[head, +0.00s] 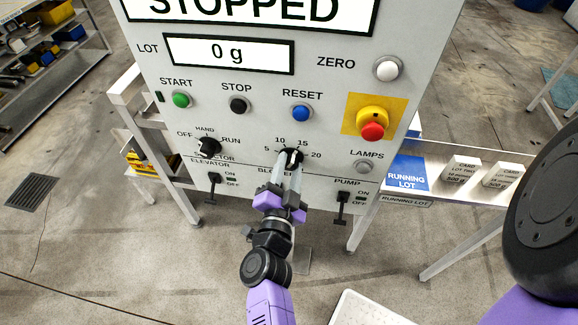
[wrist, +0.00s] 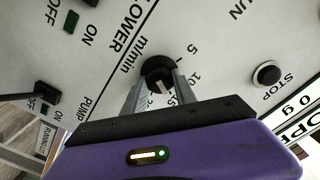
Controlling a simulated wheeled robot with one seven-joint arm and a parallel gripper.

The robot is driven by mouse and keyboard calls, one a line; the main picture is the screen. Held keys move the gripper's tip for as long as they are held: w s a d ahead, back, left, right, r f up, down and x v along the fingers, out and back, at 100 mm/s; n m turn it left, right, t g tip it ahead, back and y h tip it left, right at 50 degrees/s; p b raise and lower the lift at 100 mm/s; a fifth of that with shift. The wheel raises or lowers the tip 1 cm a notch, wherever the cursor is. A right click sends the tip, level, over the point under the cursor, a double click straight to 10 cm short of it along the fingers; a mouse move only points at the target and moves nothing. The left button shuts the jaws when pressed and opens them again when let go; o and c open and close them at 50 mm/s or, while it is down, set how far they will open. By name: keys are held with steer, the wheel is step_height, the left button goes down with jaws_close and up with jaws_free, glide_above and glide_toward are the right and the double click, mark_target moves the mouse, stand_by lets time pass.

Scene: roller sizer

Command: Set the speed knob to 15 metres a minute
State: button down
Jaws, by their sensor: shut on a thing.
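The speed knob (head: 291,155) is a round black knob with a white pointer mark on the panel, in a scale marked 5, 10, 15 and 20. In the head view the mark leans up and slightly right, roughly toward 15. The wrist view shows the knob (wrist: 157,70) close up, its mark on the side facing 15; the exact setting is hard to read. My gripper (head: 290,168) is shut on the knob, one finger on each side. In the wrist view the fingers (wrist: 160,92) partly cover the scale and the knob's edge.
The selector knob (head: 208,147) is to the left, the lamps button (head: 363,167) to the right. Elevator (head: 214,183) and pump (head: 342,204) switches stick out below. The red emergency stop (head: 372,131) and the reset button (head: 301,112) are above. The display (head: 229,53) reads 0 g.

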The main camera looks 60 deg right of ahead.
steer(key=c, duration=1)
jaws_free()
steer(key=b+v, duration=0.2)
steer(key=v, duration=0.6)
